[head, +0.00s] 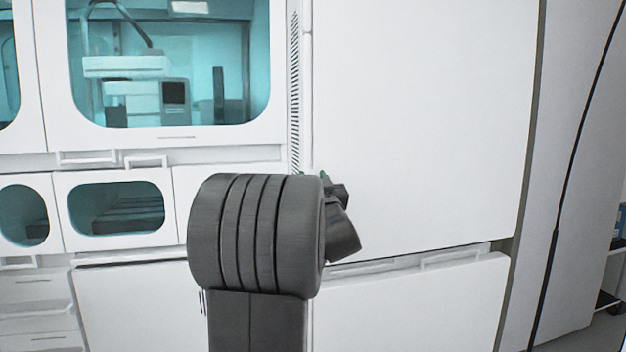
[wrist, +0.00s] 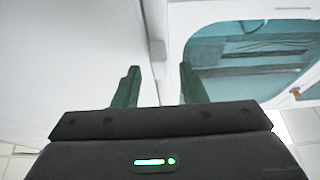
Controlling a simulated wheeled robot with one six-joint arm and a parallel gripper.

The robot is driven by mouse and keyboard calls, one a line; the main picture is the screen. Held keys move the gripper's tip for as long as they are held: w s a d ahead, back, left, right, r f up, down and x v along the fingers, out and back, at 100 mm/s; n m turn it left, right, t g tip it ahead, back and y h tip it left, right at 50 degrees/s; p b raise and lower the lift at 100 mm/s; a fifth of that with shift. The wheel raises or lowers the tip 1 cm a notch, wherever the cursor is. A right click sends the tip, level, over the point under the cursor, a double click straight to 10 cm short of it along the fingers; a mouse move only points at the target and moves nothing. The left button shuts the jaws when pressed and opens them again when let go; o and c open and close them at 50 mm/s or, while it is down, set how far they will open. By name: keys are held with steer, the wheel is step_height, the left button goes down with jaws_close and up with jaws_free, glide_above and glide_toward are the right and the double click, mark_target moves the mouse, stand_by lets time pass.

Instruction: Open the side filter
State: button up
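No part is clearly marked as the side filter. A narrow slatted vent strip (head: 295,90) runs vertically between the teal window and a large plain white panel (head: 425,110) in the head view. My arm hides the strip's lower end. My gripper (wrist: 158,78) is open in the wrist view, its two green fingers apart with nothing held between them. It points at a narrow pale vertical seam (wrist: 156,30), with the white panel on the left and a teal window on the right. In the head view, my arm hides most of the gripper.
A large teal window (head: 165,60) with equipment behind it is at upper left. A smaller teal window (head: 118,208) and white handles (head: 88,157) lie below it. A lower white panel (head: 415,300) has a handle along its top edge. Open floor shows at far right.

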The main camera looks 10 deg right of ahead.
steer(key=shift+w+r, duration=0.2)
steer(key=shift+w, duration=0.35)
jaws_close()
steer(key=shift+s, duration=0.15)
steer(key=s+b, duration=0.1)
steer(key=s, duration=1.4)
steer(key=shift+s+d, duration=0.25)
steer(key=shift+d, duration=0.05)
jaws_free()
